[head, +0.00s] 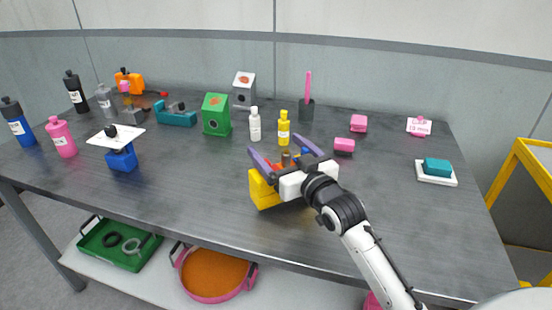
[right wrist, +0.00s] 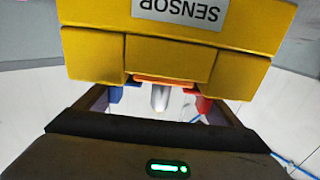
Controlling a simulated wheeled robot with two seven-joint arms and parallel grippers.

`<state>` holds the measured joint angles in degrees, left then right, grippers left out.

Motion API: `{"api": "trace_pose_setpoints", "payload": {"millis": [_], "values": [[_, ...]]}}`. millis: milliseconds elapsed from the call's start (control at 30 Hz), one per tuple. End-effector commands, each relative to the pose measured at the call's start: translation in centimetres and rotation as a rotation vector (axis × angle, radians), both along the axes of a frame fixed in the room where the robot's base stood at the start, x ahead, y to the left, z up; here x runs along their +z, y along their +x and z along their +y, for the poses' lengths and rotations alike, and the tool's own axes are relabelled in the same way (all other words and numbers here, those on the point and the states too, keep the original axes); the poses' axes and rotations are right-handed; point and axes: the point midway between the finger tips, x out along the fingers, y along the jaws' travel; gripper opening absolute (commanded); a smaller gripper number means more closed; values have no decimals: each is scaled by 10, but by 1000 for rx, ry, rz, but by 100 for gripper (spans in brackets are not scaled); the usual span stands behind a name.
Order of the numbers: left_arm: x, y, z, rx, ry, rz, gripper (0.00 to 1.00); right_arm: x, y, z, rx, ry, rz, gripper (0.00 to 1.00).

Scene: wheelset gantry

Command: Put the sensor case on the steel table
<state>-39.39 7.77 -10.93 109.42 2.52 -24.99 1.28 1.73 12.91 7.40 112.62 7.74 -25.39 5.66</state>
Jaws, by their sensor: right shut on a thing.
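The yellow sensor case (head: 264,192) is at my right gripper (head: 288,147), over the middle front of the dark steel table (head: 400,235) in the head view. I cannot tell whether the case touches the tabletop. In the right wrist view the case (right wrist: 175,55) fills the upper middle, its white SENSOR label upside down. The gripper is shut on the case, and its arm hides part of it. Red, blue and grey parts show beside the case between the fingers. My left gripper is not in view.
A white bottle (head: 255,125) and a yellow bottle (head: 284,129) stand just behind the gripper. A green box (head: 216,115) is farther left. A teal block on a white tray (head: 436,180) is at the right. Bins (head: 212,275) sit on the shelf below.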

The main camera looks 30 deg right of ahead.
Motion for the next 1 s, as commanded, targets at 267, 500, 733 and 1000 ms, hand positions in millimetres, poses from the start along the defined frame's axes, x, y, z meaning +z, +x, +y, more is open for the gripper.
{"api": "trace_pose_setpoints", "payload": {"millis": [267, 500, 733, 1000], "values": [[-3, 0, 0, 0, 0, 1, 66, -26, 0, 0, 0, -1, -3, 43], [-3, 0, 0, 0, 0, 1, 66, -27, 0, 0, 0, -1, -3, 43], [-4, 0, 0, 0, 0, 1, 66, -30, 0, 0, 0, 0, 2, 100], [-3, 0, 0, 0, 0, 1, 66, -29, -7, 1, 0, 0, 4, 100]]}}
